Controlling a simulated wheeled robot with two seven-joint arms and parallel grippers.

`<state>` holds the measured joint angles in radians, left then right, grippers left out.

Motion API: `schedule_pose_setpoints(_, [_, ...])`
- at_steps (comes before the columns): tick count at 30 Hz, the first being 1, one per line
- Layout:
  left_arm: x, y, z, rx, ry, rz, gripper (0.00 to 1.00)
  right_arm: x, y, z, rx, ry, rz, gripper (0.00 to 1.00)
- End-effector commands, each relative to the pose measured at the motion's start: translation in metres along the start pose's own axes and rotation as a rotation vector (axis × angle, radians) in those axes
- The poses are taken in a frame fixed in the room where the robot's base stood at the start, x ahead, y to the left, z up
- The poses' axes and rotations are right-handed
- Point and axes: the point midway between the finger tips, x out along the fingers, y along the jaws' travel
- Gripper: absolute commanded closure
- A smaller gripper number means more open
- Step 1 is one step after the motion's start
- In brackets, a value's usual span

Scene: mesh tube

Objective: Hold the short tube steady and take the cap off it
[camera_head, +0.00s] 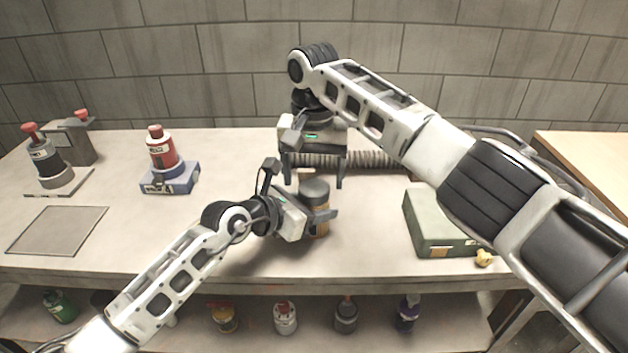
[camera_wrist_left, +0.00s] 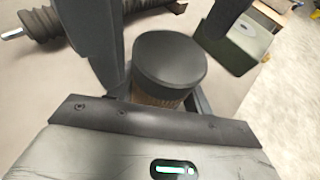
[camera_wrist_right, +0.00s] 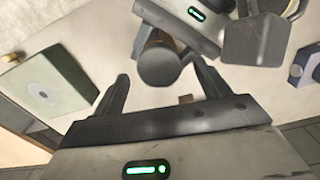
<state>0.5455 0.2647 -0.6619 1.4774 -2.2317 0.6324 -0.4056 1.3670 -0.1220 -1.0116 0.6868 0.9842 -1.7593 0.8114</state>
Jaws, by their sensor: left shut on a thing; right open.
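The short tube (camera_head: 320,225), brown with a mesh-like wall, stands upright on the bench with a dark grey round cap (camera_head: 314,190) on top. The cap also shows in the left wrist view (camera_wrist_left: 170,62) and the right wrist view (camera_wrist_right: 160,66). My left gripper (camera_head: 322,211) is shut on the tube's body below the cap, coming from the left; its fingers hide part of the tube. My right gripper (camera_head: 314,181) points down from above and behind the cap. Its fingers are open and apart from the cap, with nothing between them.
A ribbed dark hose (camera_head: 375,158) lies behind. A green box (camera_head: 428,215) and a yellow knob (camera_head: 484,258) are to the right. A red bottle on a blue base (camera_head: 168,180) and a flat grey plate (camera_head: 58,230) are left. Several bottles stand on the lower shelf.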

Motion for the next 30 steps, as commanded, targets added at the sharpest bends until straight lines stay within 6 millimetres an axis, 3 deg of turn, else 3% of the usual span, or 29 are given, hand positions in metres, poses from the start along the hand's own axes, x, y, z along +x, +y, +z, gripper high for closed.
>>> schedule_pose_setpoints(3, [0.000,0.000,-0.001,-0.001,0.002,0.000,1.00,-0.018,-0.001,0.000,-0.001,0.003,-0.001,0.25])
schedule_pose_setpoints(7, [0.000,0.000,-0.001,-0.001,0.002,0.001,1.00,-0.026,0.000,0.000,0.015,0.003,0.001,0.27])
schedule_pose_setpoints(16, [0.000,0.001,-0.001,-0.001,0.002,0.002,1.00,-0.056,0.001,0.000,0.263,0.003,0.002,0.27])
schedule_pose_setpoints(20, [0.000,0.001,-0.001,-0.001,0.002,0.002,1.00,-0.044,0.001,0.000,0.279,-0.001,0.003,0.27])
schedule_pose_setpoints(30, [0.000,0.001,-0.001,-0.001,0.002,0.002,1.00,0.007,0.001,0.001,0.277,-0.001,0.002,0.27])
